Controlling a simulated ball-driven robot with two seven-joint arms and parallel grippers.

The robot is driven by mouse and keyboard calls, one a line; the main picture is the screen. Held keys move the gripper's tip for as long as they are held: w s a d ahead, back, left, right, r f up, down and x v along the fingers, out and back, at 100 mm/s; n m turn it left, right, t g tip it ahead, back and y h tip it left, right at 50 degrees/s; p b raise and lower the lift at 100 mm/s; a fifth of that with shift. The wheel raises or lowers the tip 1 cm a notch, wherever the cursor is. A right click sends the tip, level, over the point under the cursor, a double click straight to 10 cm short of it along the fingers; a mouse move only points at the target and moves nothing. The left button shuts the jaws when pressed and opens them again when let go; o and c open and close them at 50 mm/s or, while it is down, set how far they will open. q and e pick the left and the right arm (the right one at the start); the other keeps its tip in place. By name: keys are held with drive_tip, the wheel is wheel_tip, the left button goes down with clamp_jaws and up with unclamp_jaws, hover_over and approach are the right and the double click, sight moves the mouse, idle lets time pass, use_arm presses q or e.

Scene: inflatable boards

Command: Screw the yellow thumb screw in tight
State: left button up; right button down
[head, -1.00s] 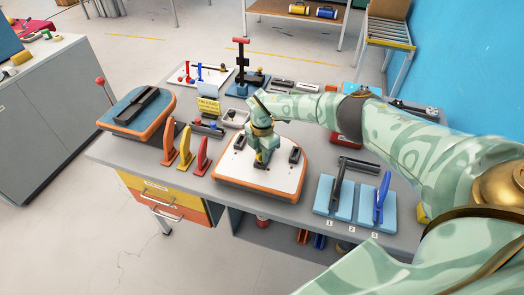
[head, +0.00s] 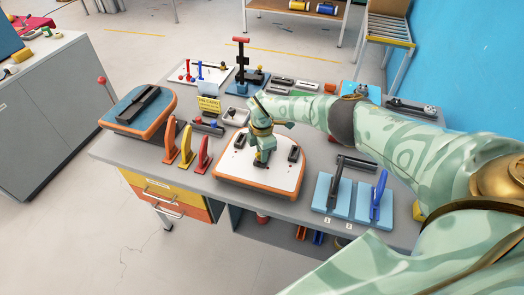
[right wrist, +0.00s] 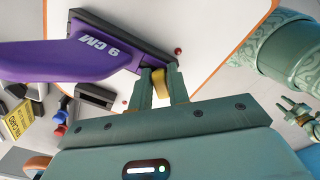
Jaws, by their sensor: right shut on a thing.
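The yellow thumb screw (right wrist: 160,88) shows in the right wrist view between the two fingers of my right gripper (right wrist: 165,84), which is shut on it. The box is on a white board with an orange edge (head: 230,175). In the head view my right gripper (head: 262,160) points down at the middle of this board and hides most of the screw and fin. How deep the screw sits cannot be told.
Red, yellow and orange fins (head: 186,146) stand left of the board. Blue blocks with levers (head: 337,200) are at the right front. A blue-topped board (head: 118,112) lies far left. A yellow sign (head: 208,105) and small trays stand behind.

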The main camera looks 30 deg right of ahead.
drive_tip(key=shift+w+r, duration=0.1)
drive_tip(key=shift+r+m+p, duration=0.1)
drive_tip(key=shift+m+p, duration=0.7)
drive_tip(key=shift+m, duration=0.9)
drive_tip(key=shift+m+p, duration=0.5)
drive_tip(key=shift+m, duration=0.1)
drive_tip(key=shift+m+p, duration=0.3)
drive_tip(key=shift+m, duration=0.9)
